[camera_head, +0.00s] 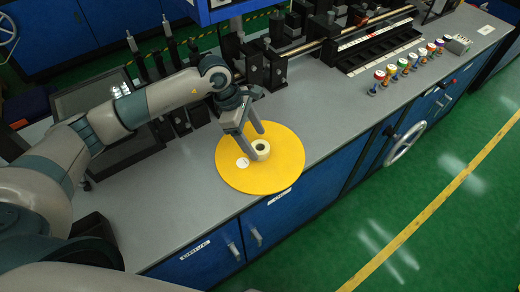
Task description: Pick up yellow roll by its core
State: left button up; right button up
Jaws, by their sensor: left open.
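The yellow roll (235,178) is a wide flat disc lying on the grey bench top near its front edge. Its pale core (261,148) stands up a little near the disc's upper right part and has a dark hole. A small white round label (242,163) is on the disc left of the core. My left gripper (257,144) points down over the roll with its two fingers apart, one on each side of the core or close to it. I cannot tell whether the fingers touch the core. Nothing is seen held. My right gripper is not in view.
Black machine parts and a horizontal shaft (345,36) stand behind the roll. A row of several small colored-top pieces (403,66) is at the right on the bench. A dark tray (100,105) lies at the left. Bench top (330,115) right of the roll is clear.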

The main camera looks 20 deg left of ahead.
pick_arm(q)
jog(key=shift+x, duration=1.1)
jog(key=shift+r, duration=0.1)
grip_shut()
